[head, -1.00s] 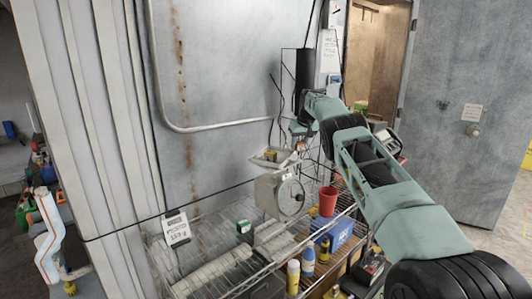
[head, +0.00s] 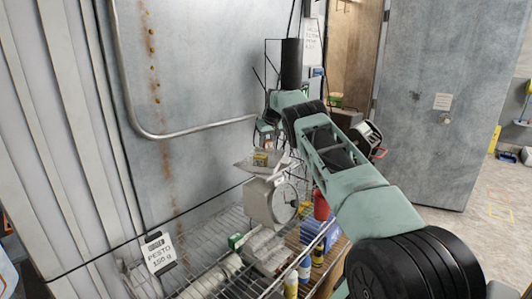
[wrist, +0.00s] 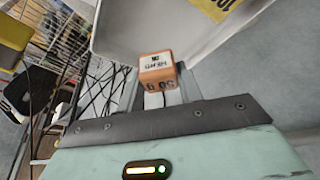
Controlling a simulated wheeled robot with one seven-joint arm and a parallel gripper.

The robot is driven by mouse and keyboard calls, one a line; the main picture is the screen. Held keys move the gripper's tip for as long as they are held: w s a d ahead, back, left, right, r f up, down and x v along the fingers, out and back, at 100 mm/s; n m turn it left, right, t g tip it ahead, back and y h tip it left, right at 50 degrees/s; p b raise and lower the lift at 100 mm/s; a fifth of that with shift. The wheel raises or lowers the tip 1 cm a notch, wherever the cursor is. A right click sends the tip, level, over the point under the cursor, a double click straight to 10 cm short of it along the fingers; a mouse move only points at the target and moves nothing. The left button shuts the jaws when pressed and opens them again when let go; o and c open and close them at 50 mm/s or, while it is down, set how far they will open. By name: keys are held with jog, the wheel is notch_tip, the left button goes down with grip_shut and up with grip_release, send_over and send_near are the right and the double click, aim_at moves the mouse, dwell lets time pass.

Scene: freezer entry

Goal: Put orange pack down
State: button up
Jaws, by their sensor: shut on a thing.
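The orange pack (wrist: 157,70) is a small block with a white label and dark print. In the wrist view it sits between the fingertips of my gripper (wrist: 160,88), which is shut on it. Beyond it is a pale pan (wrist: 130,28); I cannot tell whether the pack touches it. In the head view my gripper (head: 268,130) is just above the pan of a scale (head: 270,202). I cannot clearly make out the orange pack there. A yellow pack (head: 260,158) lies on the pan, and a yellow label (wrist: 215,8) shows in the wrist view.
A metal wall (head: 190,70) is close behind.

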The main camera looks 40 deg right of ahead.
notch_tip(320, 180, down, 4)
jog(key=shift+r+p, duration=0.15)
jog(key=shift+p, duration=1)
jog(key=shift+f, duration=0.3)
jog(key=shift+f+b, duration=0.2)
jog(key=shift+b, duration=0.1)
jog(key=o, duration=1.1)
jog(key=shift+c, duration=0.2)
jog(key=shift+r, duration=0.1)
jog(key=b+v, duration=0.5)
jog(key=v, duration=0.7)
jog(key=shift+b, duration=0.35)
jog(key=shift+w+r, duration=0.1)
jog(key=shift+r, duration=0.1)
